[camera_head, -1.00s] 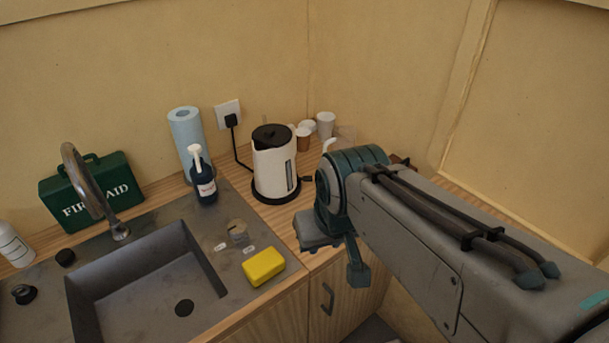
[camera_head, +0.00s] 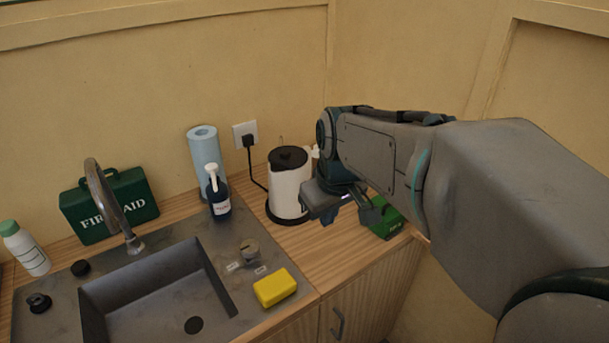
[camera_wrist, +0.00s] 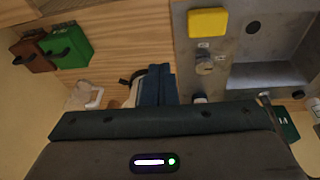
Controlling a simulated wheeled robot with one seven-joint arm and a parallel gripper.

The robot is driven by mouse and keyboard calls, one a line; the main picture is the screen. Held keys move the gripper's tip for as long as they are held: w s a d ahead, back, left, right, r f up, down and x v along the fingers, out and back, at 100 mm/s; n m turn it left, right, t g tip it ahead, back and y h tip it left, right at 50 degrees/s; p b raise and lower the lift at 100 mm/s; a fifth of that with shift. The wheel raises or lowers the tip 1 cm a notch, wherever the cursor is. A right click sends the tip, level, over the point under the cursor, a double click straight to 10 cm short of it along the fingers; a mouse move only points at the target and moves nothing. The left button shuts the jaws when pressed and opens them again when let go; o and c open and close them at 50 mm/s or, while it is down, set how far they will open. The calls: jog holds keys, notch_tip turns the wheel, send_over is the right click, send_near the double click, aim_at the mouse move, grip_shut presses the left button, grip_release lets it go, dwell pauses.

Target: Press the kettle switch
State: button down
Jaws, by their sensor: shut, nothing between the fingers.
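The white kettle (camera_head: 288,192) with a black lid stands upright on its black base on the wooden worktop, right of the sink. Its right edge is partly hidden behind my arm's end in the head view. I cannot make out its switch. In the wrist view, a white and dark part of the kettle (camera_wrist: 138,78) shows just behind and left of my fingers. My gripper (camera_wrist: 157,70) is shut and empty, its blue-grey fingers together. In the head view it is beside the kettle's right side; whether it touches is unclear.
A black plug sits in the wall socket (camera_head: 245,134), its cord running to the kettle. A pump bottle (camera_head: 218,195) and paper roll (camera_head: 204,155) stand left. A yellow sponge (camera_head: 274,288) lies by the sink (camera_head: 160,262). A green box (camera_head: 386,218) is right of my gripper.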

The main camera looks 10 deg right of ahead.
jog(key=w+d+f+n+y+p, duration=0.1)
jog(key=w+d+f+n, duration=0.2)
jog(key=w, duration=0.6)
jog(key=w+d+f+n+g, duration=0.1)
jog(key=w+d+f+n, duration=0.3)
jog(key=w, duration=0.5)
jog(key=w+d+f+n+g+y+p, duration=0.1)
jog(key=w+d+f+n, duration=0.2)
jog(key=w+f, duration=0.3)
jog(key=w+d, duration=0.1)
jog(key=w, duration=0.2)
jog(key=shift+w+d+n+y+p, duration=0.2)
jog(key=shift+w+n+y+p, duration=0.1)
jog(key=shift+w+n+p, duration=0.1)
jog(key=shift+f, duration=0.1)
jog(key=shift+b+x, duration=1.55)
jog(key=shift+x, duration=1.85)
jog(key=shift+a, duration=0.1)
